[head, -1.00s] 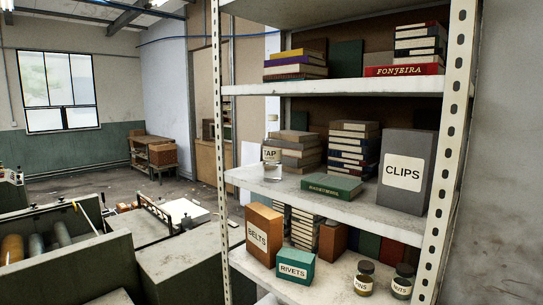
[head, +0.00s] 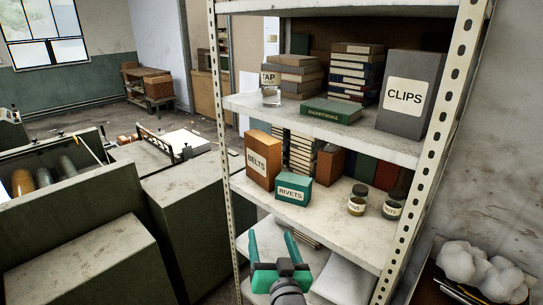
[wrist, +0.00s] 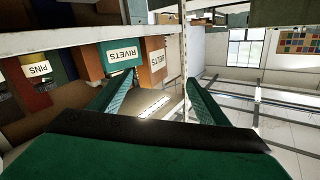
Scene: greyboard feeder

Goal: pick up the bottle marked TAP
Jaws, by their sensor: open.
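The bottle marked TAP (head: 271,95) is clear with a white label. In the head view it stands upright at the left front end of the shelf that also holds the CLIPS box, beside a stack of books; its top is hard to make out. I cannot pick it out in the wrist view. My gripper (head: 270,238) has green fingers spread apart with nothing between them. In the head view it appears well below the bottle, in front of the lower shelves. In the wrist view its fingers (wrist: 158,80) are also apart and empty.
The shelf below the bottle holds the orange BELTS box (head: 263,160), teal RIVETS box (head: 293,187) and two small jars (head: 358,198). The CLIPS box (head: 408,92) is at right. A perforated left post (head: 222,130) stands close to the bottle. Green machines (head: 80,260) fill the left.

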